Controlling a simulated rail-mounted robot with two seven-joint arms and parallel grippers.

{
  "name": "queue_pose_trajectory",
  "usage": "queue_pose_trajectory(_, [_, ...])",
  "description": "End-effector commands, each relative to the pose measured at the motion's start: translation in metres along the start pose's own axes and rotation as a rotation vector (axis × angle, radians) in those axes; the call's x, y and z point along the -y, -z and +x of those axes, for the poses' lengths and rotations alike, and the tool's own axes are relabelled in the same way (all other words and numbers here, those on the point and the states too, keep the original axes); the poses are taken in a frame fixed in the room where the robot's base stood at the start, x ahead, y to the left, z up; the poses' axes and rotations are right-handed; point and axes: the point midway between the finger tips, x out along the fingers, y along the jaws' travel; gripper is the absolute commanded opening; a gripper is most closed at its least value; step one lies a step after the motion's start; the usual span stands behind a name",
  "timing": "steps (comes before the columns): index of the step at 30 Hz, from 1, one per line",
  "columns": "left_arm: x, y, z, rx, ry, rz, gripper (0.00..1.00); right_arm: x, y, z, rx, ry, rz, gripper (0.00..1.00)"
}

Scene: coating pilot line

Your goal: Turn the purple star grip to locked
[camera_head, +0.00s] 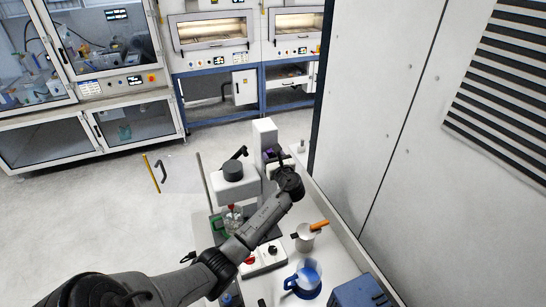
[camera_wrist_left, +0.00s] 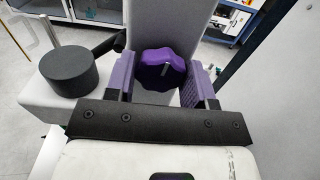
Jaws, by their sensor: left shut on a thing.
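The purple star grip (camera_wrist_left: 160,62) sits on the side of a pale upright column (camera_wrist_left: 165,22), with a metal pin at its middle. My left gripper (camera_wrist_left: 160,82) has its two purple-padded fingers on either side of the grip and is shut on it. In the head view the left gripper (camera_head: 277,156) is at the column (camera_head: 264,134), and only a little of the purple grip (camera_head: 268,153) shows beside it. No locked or unlocked mark can be read. My right gripper is not in view.
A mixer head with a dark round cap (camera_head: 233,168) stands left of the column, above a glass vessel (camera_head: 232,217). Under my arm is a white control box (camera_head: 266,260). A metal pot (camera_head: 304,239), a blue jug (camera_head: 307,277) and a blue box (camera_head: 360,292) are nearby. A wall panel (camera_head: 390,130) rises right.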

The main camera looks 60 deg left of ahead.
Motion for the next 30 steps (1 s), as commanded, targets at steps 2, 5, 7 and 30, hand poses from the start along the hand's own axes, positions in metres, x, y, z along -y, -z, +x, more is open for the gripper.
queue_pose_trajectory(2, [0.000,0.000,0.000,0.000,0.000,0.000,0.32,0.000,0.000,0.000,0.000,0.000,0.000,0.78])
queue_pose_trajectory(5, [0.000,0.000,0.000,0.000,0.000,0.000,0.22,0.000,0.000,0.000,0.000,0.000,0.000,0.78])
queue_pose_trajectory(7, [0.000,0.000,0.000,0.000,0.000,0.000,0.19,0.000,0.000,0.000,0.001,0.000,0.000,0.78])
queue_pose_trajectory(30, [0.000,-0.001,0.000,0.004,0.000,0.284,0.19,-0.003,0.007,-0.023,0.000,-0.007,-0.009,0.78])
